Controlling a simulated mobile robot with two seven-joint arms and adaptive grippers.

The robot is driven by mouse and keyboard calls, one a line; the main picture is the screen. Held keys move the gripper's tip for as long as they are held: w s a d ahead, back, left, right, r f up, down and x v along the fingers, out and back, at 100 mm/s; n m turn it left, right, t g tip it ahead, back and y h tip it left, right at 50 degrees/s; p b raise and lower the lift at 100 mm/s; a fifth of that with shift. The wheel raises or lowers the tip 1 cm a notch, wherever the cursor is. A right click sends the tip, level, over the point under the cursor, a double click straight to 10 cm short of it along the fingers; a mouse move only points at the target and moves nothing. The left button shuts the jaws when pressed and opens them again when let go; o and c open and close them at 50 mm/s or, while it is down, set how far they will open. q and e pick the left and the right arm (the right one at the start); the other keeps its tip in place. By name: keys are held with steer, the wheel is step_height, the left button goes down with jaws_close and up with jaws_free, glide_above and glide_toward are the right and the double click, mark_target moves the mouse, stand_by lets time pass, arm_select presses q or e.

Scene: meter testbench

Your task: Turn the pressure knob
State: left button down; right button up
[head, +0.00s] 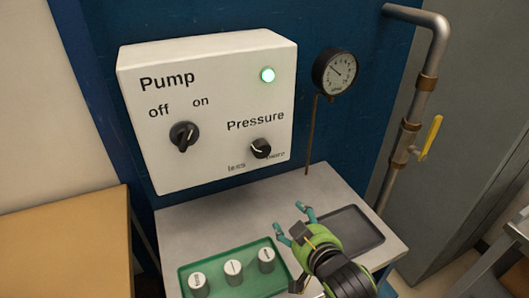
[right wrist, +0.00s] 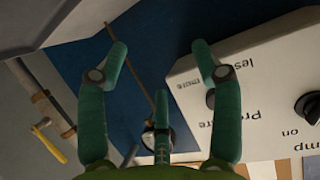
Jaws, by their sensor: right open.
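The pressure knob (head: 260,148) is a black dial with a light pointer line, below the word "Pressure" on the white pump panel (head: 215,75). Its pointer is tilted toward the upper left. My right gripper (head: 294,221) is open and empty, below and slightly right of the knob, apart from it and above the grey bench. My left gripper is not in view.
A gauge (head: 335,72) stands right of the panel. A green tray (head: 222,261) with several white-topped weights and a dark tray (head: 350,232) lie on the bench (head: 185,222).

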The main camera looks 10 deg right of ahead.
mark_target(263, 152)
steer(key=w+a+r+n+t+y, duration=0.1)
steer(key=w+a+r+t+y, duration=0.25)
steer(key=r, duration=0.85)
steer(key=shift+t+h, duration=0.45)
steer(key=shift+h, duration=0.2)
steer(key=w, duration=0.2)
steer(key=w+p, duration=0.1)
steer(key=w, duration=0.2)
steer(key=w+a, duration=0.1)
steer(key=w, duration=0.2)
steer(key=shift+w+f+p, duration=0.1)
steer(key=shift+w+p, duration=0.05)
steer(key=shift+p, duration=0.2)
steer(key=c, duration=1.1)
